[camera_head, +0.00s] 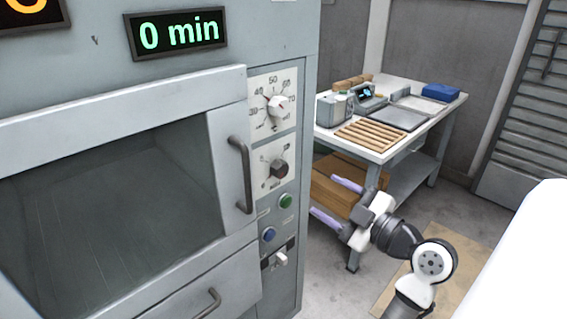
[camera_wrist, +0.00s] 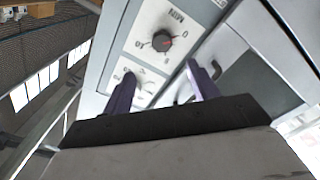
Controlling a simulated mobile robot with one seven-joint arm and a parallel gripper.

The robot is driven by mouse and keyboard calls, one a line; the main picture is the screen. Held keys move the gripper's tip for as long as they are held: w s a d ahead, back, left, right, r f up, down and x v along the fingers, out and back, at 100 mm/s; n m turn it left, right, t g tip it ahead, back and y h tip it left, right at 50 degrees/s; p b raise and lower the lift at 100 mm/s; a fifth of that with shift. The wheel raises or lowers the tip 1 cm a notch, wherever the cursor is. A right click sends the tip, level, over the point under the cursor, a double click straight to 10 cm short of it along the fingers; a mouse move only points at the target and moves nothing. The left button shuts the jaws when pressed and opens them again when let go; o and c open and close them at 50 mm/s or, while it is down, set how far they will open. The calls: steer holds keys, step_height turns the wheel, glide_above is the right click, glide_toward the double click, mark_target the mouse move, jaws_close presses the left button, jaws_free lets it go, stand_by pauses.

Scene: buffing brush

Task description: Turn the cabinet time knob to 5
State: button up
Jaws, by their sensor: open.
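The cabinet time knob (camera_head: 278,170) is a dark round knob on a white dial plate, below a larger white knob. In the wrist view the time knob (camera_wrist: 163,41) has a red mark, with "MIN" and a 0 printed around it. The cabinet display (camera_head: 178,33) reads "0 min". My gripper (camera_head: 322,196) is open and empty, right of the cabinet panel and apart from the knob. In the wrist view its purple fingers (camera_wrist: 160,70) point toward the panel, with the knob just beyond the gap between them.
The white knob (camera_head: 278,105) sits above. Green (camera_head: 286,201) and blue (camera_head: 269,235) buttons and a white-handled switch (camera_head: 281,258) lie below. The door handle (camera_head: 241,174) sticks out left of the dials. A worktable (camera_head: 376,154) with trays stands behind my arm.

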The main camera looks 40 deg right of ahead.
mark_target(284, 172)
steer(key=w+p, duration=0.1)
steer(key=w, duration=0.3)
steer(key=w+p, duration=0.2)
steer(key=w, duration=0.2)
steer(key=w+a+p, duration=0.1)
steer(key=w, duration=0.3)
steer(key=shift+w+a+f+p, duration=0.1)
steer(key=shift+w+p, duration=0.35)
steer(key=shift+w, duration=0.25)
steer(key=c, duration=1)
